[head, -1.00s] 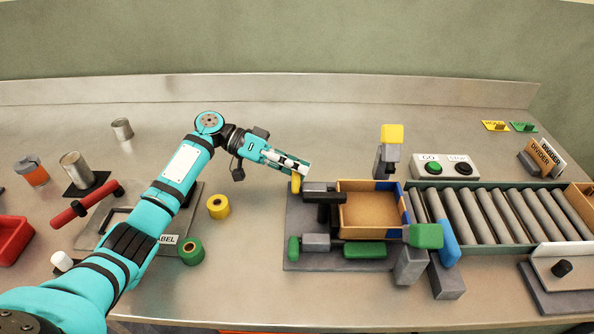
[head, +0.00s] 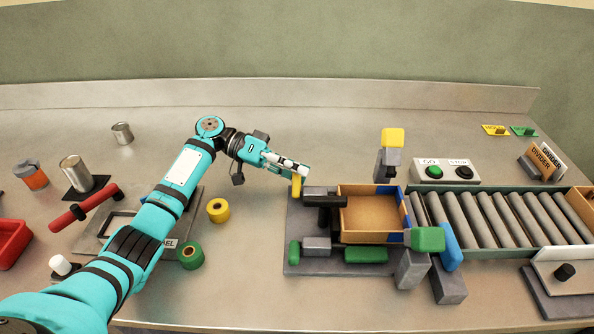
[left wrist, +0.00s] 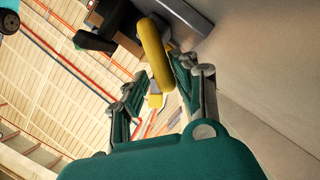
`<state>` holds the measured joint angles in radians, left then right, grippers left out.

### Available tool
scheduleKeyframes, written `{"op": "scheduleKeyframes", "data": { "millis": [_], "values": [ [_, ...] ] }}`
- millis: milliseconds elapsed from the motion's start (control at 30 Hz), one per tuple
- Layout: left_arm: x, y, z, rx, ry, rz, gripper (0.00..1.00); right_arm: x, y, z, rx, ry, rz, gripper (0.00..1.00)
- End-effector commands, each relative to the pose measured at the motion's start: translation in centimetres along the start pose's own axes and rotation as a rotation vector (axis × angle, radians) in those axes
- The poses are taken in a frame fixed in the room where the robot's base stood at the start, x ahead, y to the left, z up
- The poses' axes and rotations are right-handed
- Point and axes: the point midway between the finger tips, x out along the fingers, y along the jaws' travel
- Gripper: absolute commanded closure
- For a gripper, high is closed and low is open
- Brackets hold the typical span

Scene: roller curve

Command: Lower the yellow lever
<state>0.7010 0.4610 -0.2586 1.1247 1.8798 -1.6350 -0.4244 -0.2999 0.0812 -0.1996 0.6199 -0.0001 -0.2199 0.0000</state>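A small upright yellow handle (head: 297,186) stands at the back left corner of the grey fixture around the wooden tray. In the left wrist view it is a rounded yellow bar (left wrist: 155,53) between the fingers. My left gripper (head: 290,168) is right at this handle, reaching in from the back left. Its fingers (left wrist: 160,92) are spread, with a visible gap on the handle's left side; the right finger looks close to it. Another yellow block (head: 392,137) tops a grey post behind the tray. My right gripper is not in view.
The wooden tray (head: 370,238) adjoins a roller conveyor (head: 480,217) on the right. Green handles (head: 427,239) and grey blocks sit at its front. A GO/STOP box (head: 447,170) stands behind. Yellow (head: 218,210) and green (head: 191,256) rolls lie left of the fixture.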

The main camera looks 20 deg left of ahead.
Motion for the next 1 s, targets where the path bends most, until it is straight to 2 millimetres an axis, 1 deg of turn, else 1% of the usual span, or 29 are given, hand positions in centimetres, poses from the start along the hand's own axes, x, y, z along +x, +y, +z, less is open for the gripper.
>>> {"op": "scheduleKeyframes", "data": {
  "millis": [167,267,367,600,700,833,1000],
  "values": [
    [0.0,-0.1,0.2,-0.002,-0.003,-0.001,0.73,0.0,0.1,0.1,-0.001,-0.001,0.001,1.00],
    [-0.7,-0.2,0.1,-0.003,-0.002,-0.003,0.73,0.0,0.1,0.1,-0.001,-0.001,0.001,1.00],
    [-2.1,-0.2,0.2,-0.004,-0.002,-0.004,0.73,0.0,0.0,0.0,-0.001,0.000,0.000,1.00],
    [-7.3,-0.1,0.0,-0.002,0.002,-0.003,0.73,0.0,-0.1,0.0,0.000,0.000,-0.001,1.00],
    [-9.2,-0.1,0.0,-0.003,0.001,-0.003,0.73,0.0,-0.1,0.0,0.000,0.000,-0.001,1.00],
    [-11.0,-0.1,0.0,-0.001,0.001,-0.001,0.73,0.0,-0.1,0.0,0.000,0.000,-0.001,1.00],
    [-12.0,-0.1,0.1,-0.001,-0.001,-0.001,0.73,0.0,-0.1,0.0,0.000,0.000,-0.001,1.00]
  ]
}}
